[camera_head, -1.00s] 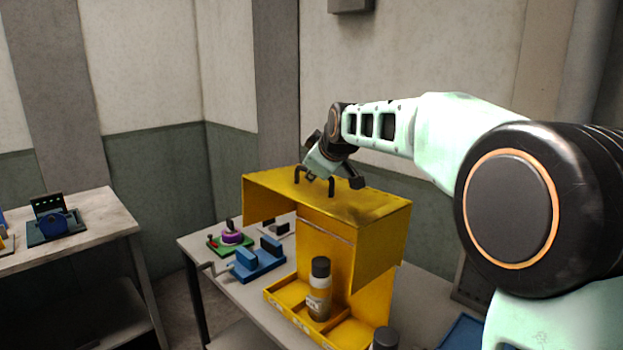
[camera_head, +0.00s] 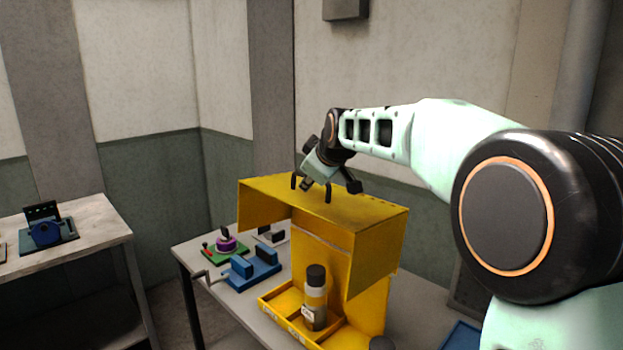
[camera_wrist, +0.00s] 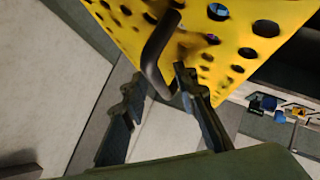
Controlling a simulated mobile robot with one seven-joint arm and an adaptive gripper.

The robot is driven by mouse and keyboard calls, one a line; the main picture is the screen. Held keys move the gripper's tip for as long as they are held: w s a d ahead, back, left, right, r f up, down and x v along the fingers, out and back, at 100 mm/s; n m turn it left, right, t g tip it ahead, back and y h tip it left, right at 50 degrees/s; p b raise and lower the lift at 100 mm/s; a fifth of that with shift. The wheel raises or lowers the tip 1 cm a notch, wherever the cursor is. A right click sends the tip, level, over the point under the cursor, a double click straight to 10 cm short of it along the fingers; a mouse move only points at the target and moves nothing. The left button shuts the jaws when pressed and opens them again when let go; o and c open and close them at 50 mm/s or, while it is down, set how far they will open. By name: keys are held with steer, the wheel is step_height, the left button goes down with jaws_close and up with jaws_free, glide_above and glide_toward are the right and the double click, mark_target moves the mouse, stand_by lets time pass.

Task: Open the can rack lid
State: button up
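The yellow can rack has a tray (camera_head: 272,300) at its base and a yellow lid (camera_head: 375,212) level above it, with panels hanging down. The tray's front shows open below the lid, with a grey-capped can (camera_head: 315,300) standing in it. A dark handle (camera_head: 328,192) rises from the lid top. My gripper (camera_head: 308,184) is down at this handle. In the wrist view, the handle (camera_wrist: 157,48) reaches between my gripper's two separated fingers (camera_wrist: 165,105). I see a gap beside it and no firm grip. The lid's perforated face (camera_wrist: 235,45) fills the top of that view.
A blue fixture (camera_head: 252,270) and a green base with a purple part (camera_head: 226,246) stand left of the rack on the same table. Another dark cap (camera_head: 383,343) shows at the bottom edge. A second table (camera_head: 90,240) is at far left.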

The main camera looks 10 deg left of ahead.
steer(key=v, duration=1.2)
steer(key=shift+d, duration=0.1)
